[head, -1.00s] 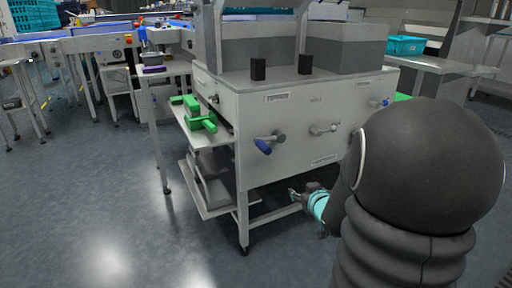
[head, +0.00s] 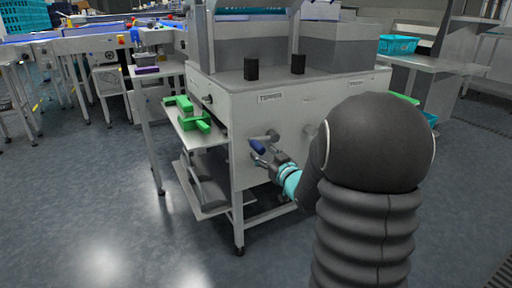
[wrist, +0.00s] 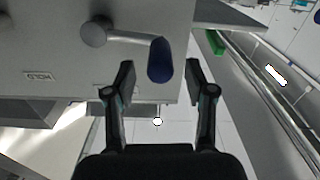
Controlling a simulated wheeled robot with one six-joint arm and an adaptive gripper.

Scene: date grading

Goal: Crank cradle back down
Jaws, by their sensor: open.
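The crank on the front of the grey machine cabinet (head: 300,125) has a metal arm and a blue grip (head: 257,146), which points down-left from its hub. In the wrist view the blue grip (wrist: 160,62) is close ahead, lined up with the gap between my fingertips. My gripper (wrist: 160,76) is open and empty, with one finger on each side of the gap; contact with the grip cannot be told. In the head view my gripper (head: 264,160) is just below and right of the grip. I cannot clearly make out the cradle.
Two black blocks (head: 251,69) stand on the cabinet top. Green parts (head: 195,122) lie on a side shelf at its left. A teal crate (head: 398,44) is on a bench at the back right. The floor (head: 110,215) left of the cabinet is clear.

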